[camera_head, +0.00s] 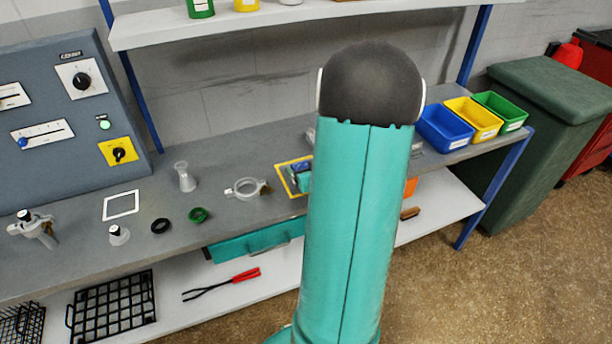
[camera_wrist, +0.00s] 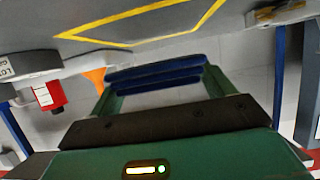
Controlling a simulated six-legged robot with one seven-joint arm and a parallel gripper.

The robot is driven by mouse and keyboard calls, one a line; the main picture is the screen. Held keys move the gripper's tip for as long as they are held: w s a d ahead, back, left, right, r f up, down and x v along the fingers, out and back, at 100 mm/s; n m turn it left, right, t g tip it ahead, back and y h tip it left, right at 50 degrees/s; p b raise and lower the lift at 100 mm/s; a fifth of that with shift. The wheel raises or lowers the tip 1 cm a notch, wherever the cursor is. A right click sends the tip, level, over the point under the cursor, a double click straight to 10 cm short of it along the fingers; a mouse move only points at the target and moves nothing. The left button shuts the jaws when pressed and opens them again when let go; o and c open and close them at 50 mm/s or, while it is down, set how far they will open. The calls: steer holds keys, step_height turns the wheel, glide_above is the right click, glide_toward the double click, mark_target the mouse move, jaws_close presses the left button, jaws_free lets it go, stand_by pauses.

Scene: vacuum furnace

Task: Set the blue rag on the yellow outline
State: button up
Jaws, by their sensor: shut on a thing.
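The blue rag (camera_wrist: 157,73) is a folded dark blue strip across the fingertips of my gripper (camera_wrist: 160,82) in the wrist view. My gripper is shut on it. The yellow outline (camera_wrist: 140,14) is on the grey bench top, just beyond the rag in that view. In the head view the yellow outline (camera_head: 284,181) shows at the middle of the bench, its right part hidden by my arm. A small blue and teal patch shows over it beside my arm. I cannot tell whether the rag touches the bench.
A clamp ring (camera_head: 246,188) lies left of the outline. A glass flask (camera_head: 185,177), a green ring (camera_head: 198,215), a black ring (camera_head: 160,226) and a white square frame (camera_head: 121,205) are further left. Blue, yellow and green bins (camera_head: 473,118) stand at the right end.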

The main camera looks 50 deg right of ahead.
steer(key=shift+w+f, duration=0.15)
steer(key=shift+f, duration=1.5)
steer(key=shift+f, duration=0.2)
steer(key=o, duration=0.9)
steer(key=shift+r, duration=0.25)
